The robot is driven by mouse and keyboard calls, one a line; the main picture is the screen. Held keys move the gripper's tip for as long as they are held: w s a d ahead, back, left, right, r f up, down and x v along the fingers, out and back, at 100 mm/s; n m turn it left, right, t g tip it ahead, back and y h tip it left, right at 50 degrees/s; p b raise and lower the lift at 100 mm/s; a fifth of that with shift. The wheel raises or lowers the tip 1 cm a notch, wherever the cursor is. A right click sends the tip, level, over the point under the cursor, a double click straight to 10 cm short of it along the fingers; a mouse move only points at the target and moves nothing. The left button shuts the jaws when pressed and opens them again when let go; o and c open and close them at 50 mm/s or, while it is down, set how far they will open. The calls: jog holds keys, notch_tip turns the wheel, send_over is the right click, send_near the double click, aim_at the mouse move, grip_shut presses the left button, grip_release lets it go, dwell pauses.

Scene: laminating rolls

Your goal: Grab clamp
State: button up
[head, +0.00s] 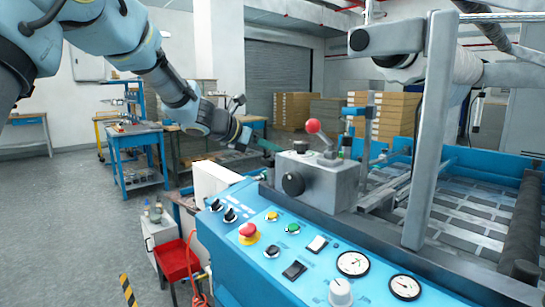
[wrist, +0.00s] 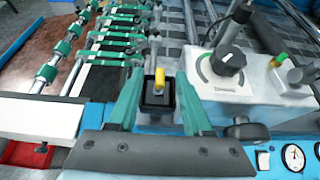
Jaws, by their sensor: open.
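My gripper (wrist: 159,76) is open, with its two green fingers spread apart in the wrist view. A small black square piece with a yellow top (wrist: 160,82) shows between the fingers, with gaps on both sides. It may be the clamp, but I cannot tell for sure. Several green clamp-like pieces (wrist: 112,55) sit on metal rods to the left. In the head view my gripper (head: 268,147) is beside the grey control box at the machine's near end, and the small piece cannot be made out there.
A grey box with a black knob (wrist: 228,62) stands close to the right of the fingers. The blue control panel (head: 262,262) has buttons and gauges. A grey upright post (head: 430,140) rises over the machine. Floor is open at left.

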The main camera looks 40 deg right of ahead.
grip_shut()
dwell(0.3)
dwell(0.3)
